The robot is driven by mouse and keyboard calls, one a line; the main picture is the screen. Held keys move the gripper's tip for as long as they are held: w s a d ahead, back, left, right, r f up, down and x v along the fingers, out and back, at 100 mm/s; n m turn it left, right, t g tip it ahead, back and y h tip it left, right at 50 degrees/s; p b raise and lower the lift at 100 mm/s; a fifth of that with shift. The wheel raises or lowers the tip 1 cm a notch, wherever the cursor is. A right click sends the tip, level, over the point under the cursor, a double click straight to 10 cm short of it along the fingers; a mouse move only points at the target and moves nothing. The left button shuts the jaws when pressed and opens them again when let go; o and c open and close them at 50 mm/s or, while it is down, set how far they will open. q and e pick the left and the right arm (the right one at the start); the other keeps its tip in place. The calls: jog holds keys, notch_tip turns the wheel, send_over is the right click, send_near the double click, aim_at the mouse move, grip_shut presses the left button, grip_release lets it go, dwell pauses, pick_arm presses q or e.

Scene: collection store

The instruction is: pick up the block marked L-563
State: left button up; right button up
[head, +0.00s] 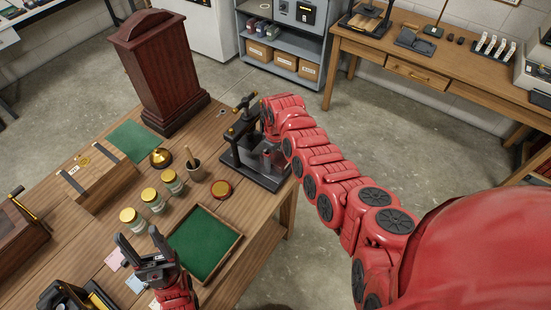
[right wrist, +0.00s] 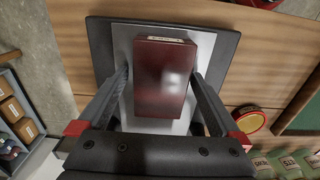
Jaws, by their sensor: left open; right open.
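A dark red, glossy block (right wrist: 165,80) stands on a pale plate (right wrist: 122,45) over a black base (right wrist: 101,45) in the right wrist view. A small pale label sits on its far edge, too small to read. My right gripper (right wrist: 161,78) is open, with one finger on each side of the block; I cannot tell whether they touch it. In the head view my right arm reaches to the black press-like stand (head: 258,177), and the gripper there is mostly hidden. My left gripper (head: 150,250) is open and empty above the table's near part.
A green-lined tray (head: 238,242), several gold-lidded jars (head: 171,181), a red-rimmed round tin (head: 221,189), a mortar (head: 196,172) and a brass bell (head: 160,158) stand near the press. A tall wooden clock case (head: 165,70) and a wooden box (head: 97,182) stand further left.

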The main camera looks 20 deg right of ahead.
jog(key=c, duration=1.4)
jog(key=shift+r, duration=0.2)
